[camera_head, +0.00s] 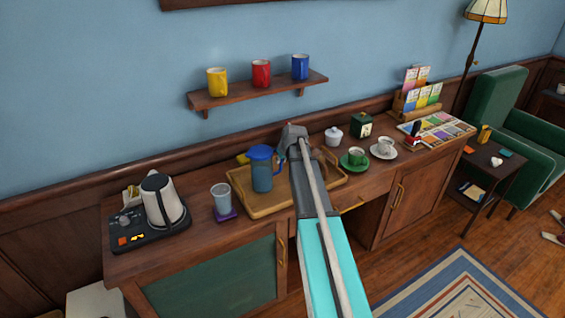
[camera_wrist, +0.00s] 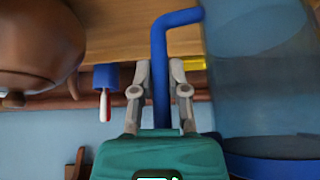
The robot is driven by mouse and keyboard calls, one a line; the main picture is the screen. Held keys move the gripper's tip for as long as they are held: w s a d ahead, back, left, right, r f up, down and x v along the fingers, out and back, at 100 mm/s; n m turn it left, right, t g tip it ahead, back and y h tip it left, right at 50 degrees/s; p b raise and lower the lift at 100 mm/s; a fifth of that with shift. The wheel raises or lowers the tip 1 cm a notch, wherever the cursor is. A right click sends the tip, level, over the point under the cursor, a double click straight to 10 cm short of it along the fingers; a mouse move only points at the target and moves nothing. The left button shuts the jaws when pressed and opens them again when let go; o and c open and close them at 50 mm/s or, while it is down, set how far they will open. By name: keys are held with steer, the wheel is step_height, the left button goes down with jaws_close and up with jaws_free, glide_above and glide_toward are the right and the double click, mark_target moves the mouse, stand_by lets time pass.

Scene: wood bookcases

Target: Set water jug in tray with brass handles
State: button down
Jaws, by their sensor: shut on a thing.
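The water jug (camera_head: 262,175) is clear blue with a darker blue lid and handle. In the head view it is upright, its base within the outline of the wooden tray (camera_head: 270,210), towards the left side. I cannot tell whether it touches the tray floor. My gripper (camera_head: 291,135) is to the right of the jug. In the wrist view, which is upside down, my gripper (camera_wrist: 161,75) is shut on the jug's blue handle (camera_wrist: 160,45), with the jug body (camera_wrist: 255,80) beside it. The tray's brass handles are not clear to me.
A brown teapot (camera_wrist: 40,40) is close beside my gripper, partly hidden by my arm in the head view. A tumbler (camera_head: 221,195) on a purple coaster and a kettle (camera_head: 162,203) stand left of the tray.

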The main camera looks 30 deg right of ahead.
steer(key=shift+f, duration=0.1)
steer(key=c, duration=0.6)
jaws_free()
steer(key=shift+c, duration=0.2)
steer(key=shift+r, duration=0.25)
steer(key=p+v, duration=1)
steer(key=v, duration=0.1)
steer(key=shift+s+r, duration=0.25)
steer(key=shift+r, duration=0.1)
steer(key=shift+a, duration=0.1)
